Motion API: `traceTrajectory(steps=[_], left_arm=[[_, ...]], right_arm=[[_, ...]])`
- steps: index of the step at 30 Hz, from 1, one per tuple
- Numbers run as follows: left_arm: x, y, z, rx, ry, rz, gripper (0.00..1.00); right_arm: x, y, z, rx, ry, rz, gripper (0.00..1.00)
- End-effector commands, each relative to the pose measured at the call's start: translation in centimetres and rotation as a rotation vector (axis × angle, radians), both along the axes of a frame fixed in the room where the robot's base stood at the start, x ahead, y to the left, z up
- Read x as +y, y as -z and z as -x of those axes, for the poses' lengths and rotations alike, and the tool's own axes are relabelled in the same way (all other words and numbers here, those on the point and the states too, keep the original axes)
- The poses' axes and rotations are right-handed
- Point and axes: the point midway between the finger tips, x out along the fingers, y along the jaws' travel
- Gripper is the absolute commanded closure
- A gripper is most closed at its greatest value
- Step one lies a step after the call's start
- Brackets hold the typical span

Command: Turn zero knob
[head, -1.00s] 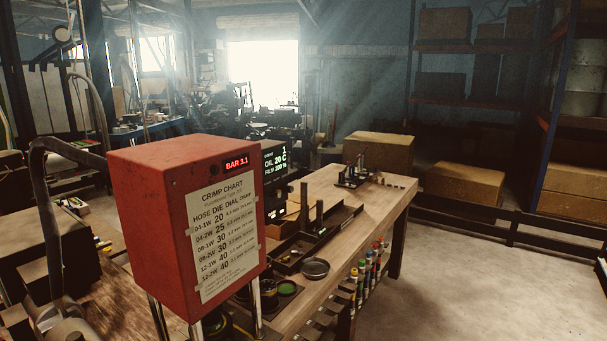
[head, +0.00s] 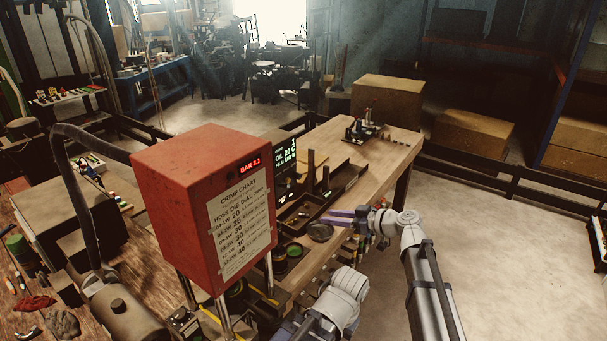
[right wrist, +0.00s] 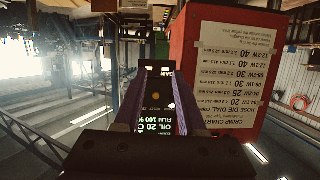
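The zero knob cannot be made out with certainty; a small dark round spot (head: 230,177) on the red box's front, left of the BAR 3.1 readout (head: 249,167), is too small to identify. The red box (head: 200,190) carries a crimp chart and also shows in the right wrist view (right wrist: 188,55). A dark display panel (head: 285,165) with OIL and FILM text stands right of it. My right gripper (head: 329,216) is open and empty, right of the box and apart from the panel. In its wrist view (right wrist: 160,74) the panel (right wrist: 157,122) shows between the fingers. My left gripper is not seen.
A thick hose (head: 80,190) arches left of the box. Cardboard boxes (head: 387,100) stand behind the bench.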

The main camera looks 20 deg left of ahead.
Motion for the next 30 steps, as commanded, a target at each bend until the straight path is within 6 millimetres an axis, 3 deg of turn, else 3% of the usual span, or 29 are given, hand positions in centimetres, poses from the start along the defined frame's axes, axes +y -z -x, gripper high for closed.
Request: traceTrajectory(steps=[1,3,9,20,30], left_arm=[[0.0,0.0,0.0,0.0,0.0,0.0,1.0],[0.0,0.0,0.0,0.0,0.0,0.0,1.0],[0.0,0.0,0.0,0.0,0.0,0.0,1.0],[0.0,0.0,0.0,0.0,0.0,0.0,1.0],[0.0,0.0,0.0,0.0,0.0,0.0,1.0]], right_arm=[[1.3,-1.5,-1.9,-0.072,-0.01,-0.051,0.6],[2.4,-3.4,-3.3,-0.165,-0.015,-0.113,0.6],[3.8,-6.3,-5.3,-0.303,-0.003,-0.202,0.6],[4.7,-6.6,-5.7,-0.32,-0.001,-0.211,0.6],[9.1,-6.6,-7.4,-0.318,-0.003,-0.211,0.6]])
